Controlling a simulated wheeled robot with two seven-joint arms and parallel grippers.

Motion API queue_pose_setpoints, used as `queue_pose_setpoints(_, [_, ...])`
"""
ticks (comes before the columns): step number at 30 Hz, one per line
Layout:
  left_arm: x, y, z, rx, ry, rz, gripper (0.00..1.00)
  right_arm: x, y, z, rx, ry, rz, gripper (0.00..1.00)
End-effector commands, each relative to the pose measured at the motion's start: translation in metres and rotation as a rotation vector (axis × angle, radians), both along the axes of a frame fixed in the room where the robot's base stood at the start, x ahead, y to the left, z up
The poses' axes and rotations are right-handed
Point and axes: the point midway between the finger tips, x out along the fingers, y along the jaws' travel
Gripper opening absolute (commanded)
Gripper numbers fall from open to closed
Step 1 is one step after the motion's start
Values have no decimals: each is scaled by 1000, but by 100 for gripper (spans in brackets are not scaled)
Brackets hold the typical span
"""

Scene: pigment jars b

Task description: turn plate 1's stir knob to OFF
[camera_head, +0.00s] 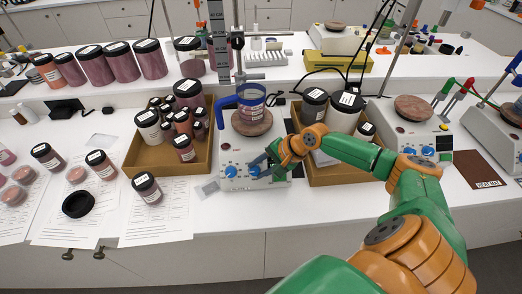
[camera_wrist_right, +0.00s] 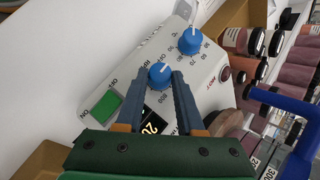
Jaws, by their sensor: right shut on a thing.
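The hotplate (camera_head: 240,184) at the centre of the head view has a white body and two blue knobs on its front. My right gripper (camera_head: 262,165) is at the right-hand knob (camera_head: 253,171). In the right wrist view my two fingers (camera_wrist_right: 161,76) are shut on the sides of this knob (camera_wrist_right: 160,77), which has "RPM" and "800" printed near it. Its white pointer mark shows on top; I cannot read clearly which label it points at. The other blue knob (camera_wrist_right: 190,40) has a numbered scale and is free. My left gripper is not in view.
A green switch (camera_wrist_right: 105,103) is near my fingers. A second hotplate (camera_head: 432,140) stands at right.

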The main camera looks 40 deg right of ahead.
Motion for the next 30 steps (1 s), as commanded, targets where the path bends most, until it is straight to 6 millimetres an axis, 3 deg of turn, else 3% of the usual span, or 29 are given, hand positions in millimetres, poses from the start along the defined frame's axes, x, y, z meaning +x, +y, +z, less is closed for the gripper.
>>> queue_pose_setpoints(15, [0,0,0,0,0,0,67,5,5,2,-253,163,297,0])
queue_pose_setpoints(30, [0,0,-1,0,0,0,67,4,6,1,-350,228,410,0])
